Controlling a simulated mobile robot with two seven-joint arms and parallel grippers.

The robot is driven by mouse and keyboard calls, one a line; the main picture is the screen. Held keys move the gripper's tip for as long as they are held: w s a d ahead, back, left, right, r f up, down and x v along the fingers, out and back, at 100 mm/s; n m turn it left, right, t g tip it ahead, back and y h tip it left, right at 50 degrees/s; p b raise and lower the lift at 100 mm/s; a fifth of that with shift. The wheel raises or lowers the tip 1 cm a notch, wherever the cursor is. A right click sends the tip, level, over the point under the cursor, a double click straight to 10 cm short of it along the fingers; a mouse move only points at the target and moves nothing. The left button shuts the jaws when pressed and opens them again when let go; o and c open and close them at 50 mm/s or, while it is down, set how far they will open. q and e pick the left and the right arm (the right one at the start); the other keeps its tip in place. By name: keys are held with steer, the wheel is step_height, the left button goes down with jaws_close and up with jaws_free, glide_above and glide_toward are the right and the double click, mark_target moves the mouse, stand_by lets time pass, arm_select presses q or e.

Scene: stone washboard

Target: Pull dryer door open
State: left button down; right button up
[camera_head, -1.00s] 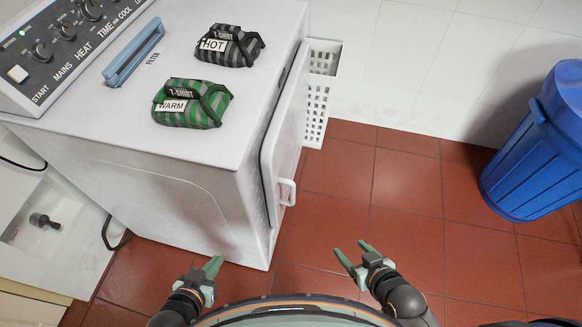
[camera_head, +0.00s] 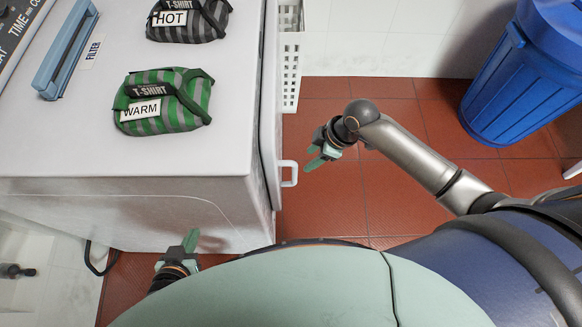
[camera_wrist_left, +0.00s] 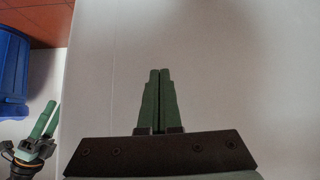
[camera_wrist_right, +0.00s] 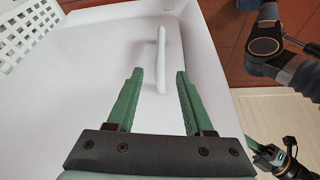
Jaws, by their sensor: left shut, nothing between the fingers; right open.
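The white dryer (camera_head: 120,215) fills the left of the head view. Its door (camera_head: 269,110) is seen nearly edge-on along the dryer's right side, with a white loop handle (camera_head: 290,174) near its front end. My right gripper (camera_head: 312,158) is open and empty, just right of the handle. In the right wrist view the handle (camera_wrist_right: 161,60) stands beyond and in line with the gap between the open fingers (camera_wrist_right: 159,74), apparently not gripped. My left gripper (camera_head: 191,241) is shut and empty by the dryer's front. The left wrist view shows its closed fingers (camera_wrist_left: 158,75) before a white surface.
Two labelled T-shirt bundles, green WARM (camera_head: 165,105) and grey HOT (camera_head: 188,20), lie on the dryer top beside the blue filter (camera_head: 65,48). A white basket (camera_head: 291,70) stands behind the door. A blue bin (camera_head: 525,85) is at the right. Red floor beside the door is clear.

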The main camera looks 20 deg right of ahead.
mark_target(295, 172)
steer(key=b+x, duration=0.2)
steer(key=x, duration=0.7)
steer(key=shift+a+f, duration=0.15)
steer(key=shift+f, duration=0.25)
arm_select(q)
steer(key=shift+w+d+f+b, duration=0.2)
steer(key=shift+w+d+f, duration=0.1)
steer(key=shift+d, duration=0.15)
steer(key=shift+w+d+f+b, duration=0.2)
steer(key=shift+w+d+f, duration=0.1)
steer(key=shift+d, duration=0.15)
arm_select(e)
steer(key=shift+w+a+f, duration=0.2)
steer(key=shift+a+f, duration=0.1)
steer(key=shift+f, duration=0.35)
arm_select(q)
steer(key=shift+h, duration=0.3)
steer(key=shift+s, duration=0.15)
arm_select(e)
steer(key=c, duration=0.6)
arm_select(q)
steer(key=shift+s+f, duration=0.1)
steer(key=shift+f, duration=0.15)
arm_select(e)
jaws_close()
arm_select(q)
steer(key=shift+r, duration=0.1)
